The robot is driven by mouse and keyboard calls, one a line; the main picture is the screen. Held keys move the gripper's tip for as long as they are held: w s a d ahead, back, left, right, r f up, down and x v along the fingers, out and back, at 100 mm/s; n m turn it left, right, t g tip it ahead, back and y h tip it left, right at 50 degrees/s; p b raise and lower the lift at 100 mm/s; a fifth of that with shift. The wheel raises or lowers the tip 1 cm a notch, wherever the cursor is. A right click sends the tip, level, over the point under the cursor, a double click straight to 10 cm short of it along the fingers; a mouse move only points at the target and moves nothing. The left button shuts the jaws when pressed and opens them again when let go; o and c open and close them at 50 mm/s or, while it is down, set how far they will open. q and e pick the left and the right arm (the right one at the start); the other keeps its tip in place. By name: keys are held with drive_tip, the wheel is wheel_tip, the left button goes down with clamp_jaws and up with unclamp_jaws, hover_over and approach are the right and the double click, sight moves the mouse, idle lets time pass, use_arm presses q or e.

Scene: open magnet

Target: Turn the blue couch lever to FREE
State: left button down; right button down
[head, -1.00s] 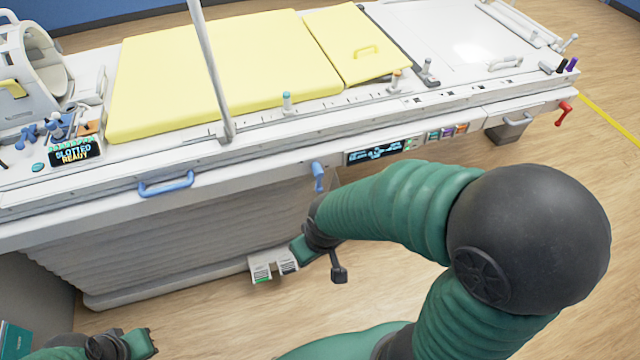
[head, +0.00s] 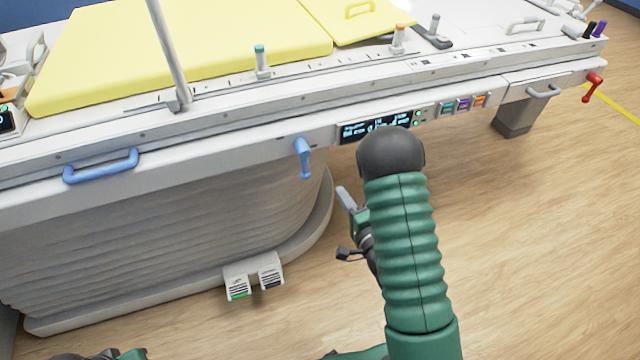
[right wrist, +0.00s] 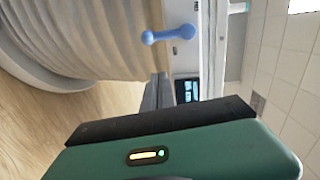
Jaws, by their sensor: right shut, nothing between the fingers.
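The blue couch lever (head: 303,157) hangs down from the front rail of the couch, left of the display panel. In the right wrist view the lever (right wrist: 168,35) lies beyond the fingertips, apart from them. My right gripper (head: 346,197) is to the right of the lever and a little below it, not touching it. Its grey fingers (right wrist: 157,92) are together with nothing between them. My left gripper (head: 122,354) shows only as a sliver at the bottom left edge, and its fingers are cut off.
A blue handle (head: 100,167) is on the rail further left. A display panel (head: 375,127) sits right of the lever, partly behind my right arm. Foot pedals (head: 252,281) stand at the couch base. A red lever (head: 592,87) is at the far right. The floor at right is clear.

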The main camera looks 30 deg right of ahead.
sight(303, 160)
use_arm(q)
drive_tip(key=shift+d+f, duration=0.15)
drive_tip(key=shift+f, duration=0.3)
use_arm(e)
drive_tip(key=shift+s+d+m+t, duration=0.35)
drive_tip(key=shift+s+m+t, duration=0.05)
drive_tip(key=shift+m, duration=0.1)
